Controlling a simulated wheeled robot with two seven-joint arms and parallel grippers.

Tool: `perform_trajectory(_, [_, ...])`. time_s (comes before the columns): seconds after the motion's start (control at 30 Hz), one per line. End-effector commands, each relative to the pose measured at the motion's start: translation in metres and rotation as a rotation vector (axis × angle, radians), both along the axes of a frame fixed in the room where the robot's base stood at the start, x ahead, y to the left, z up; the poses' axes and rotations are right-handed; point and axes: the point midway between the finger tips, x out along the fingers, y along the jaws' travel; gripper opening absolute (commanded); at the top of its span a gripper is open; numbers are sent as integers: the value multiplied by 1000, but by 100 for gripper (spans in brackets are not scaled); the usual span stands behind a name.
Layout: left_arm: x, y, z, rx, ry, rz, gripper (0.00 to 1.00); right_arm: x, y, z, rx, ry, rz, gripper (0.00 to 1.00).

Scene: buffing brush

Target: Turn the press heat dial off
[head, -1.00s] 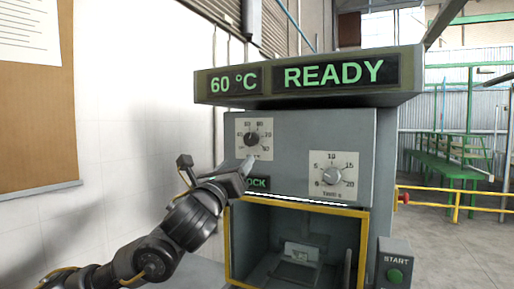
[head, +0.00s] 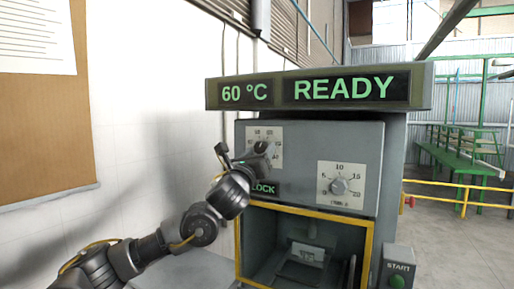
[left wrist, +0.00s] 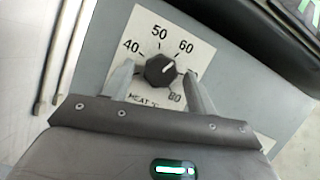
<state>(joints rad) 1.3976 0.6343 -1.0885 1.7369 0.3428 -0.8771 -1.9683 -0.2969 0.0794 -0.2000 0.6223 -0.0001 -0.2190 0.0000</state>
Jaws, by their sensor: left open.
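The press (head: 310,130) has a heat dial plate (head: 268,132) at its upper left, mostly covered by my left gripper (head: 252,154) in the head view. In the left wrist view the black heat dial knob (left wrist: 160,69) sits on a white plate marked 40, 50, 60 and 80. Its white pointer line aims up and right, toward the 60. My open left gripper (left wrist: 158,76) has one finger on each side of the knob. I cannot tell whether the fingers touch it. My right gripper is not in view.
A time dial (head: 339,186) is to the right on the same panel. A lit display (head: 320,89) reads 60 °C and READY and overhangs the panel. A LOCK label (head: 264,189) is below the gripper. A START box (head: 397,267) is at lower right.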

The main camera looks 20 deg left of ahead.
Motion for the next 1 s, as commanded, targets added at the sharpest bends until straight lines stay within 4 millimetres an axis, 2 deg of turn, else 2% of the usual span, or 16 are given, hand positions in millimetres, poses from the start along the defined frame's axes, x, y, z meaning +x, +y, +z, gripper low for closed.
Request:
perform_trajectory(0.27, [1,0,0,0,-1,0,56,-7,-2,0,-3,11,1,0])
perform_trajectory(0.6, [0,0,0,0,-1,0,13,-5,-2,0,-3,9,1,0])
perform_trajectory(0.63, [0,6,0,0,-1,2,13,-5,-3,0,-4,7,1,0])
perform_trajectory(0.83, [0,2,-1,-21,2,2,13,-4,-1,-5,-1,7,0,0])
perform_trajectory(1.0, [0,-1,-4,-89,11,0,13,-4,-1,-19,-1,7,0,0])
